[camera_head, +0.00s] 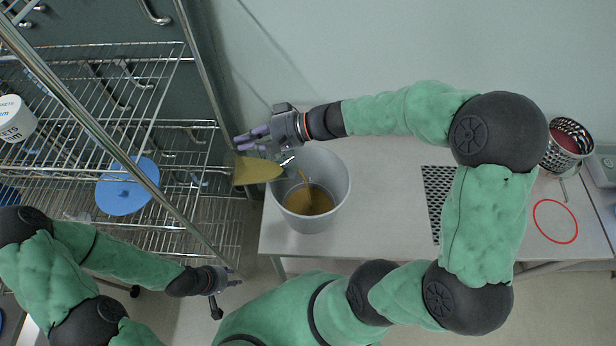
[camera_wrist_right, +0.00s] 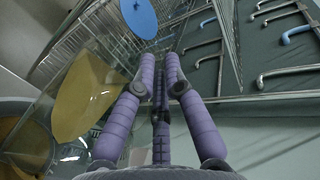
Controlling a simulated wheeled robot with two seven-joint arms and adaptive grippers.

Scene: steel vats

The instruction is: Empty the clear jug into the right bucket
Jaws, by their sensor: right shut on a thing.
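The clear jug (camera_head: 258,171) is tilted at the left rim of the grey bucket (camera_head: 335,178). Brownish-yellow liquid is in the jug, and a stream runs from it into the bucket. A pool of the same liquid (camera_head: 308,200) lies in the bucket's bottom. My right gripper (camera_head: 254,138) is shut on the jug, above and left of the bucket. In the right wrist view the jug (camera_wrist_right: 85,97) is left of the purple fingers, which partly hide its handle. My left gripper (camera_head: 228,277) is empty and open, low beside the table's left end.
The bucket stands on a table (camera_head: 385,210) with a perforated panel (camera_head: 439,200) and a red ring mark (camera_head: 555,221). A perforated metal basket (camera_head: 568,147) stands at the right. Wire shelves (camera_head: 95,150) fill the left, holding a blue disc (camera_head: 128,187) and a white tub (camera_head: 14,118).

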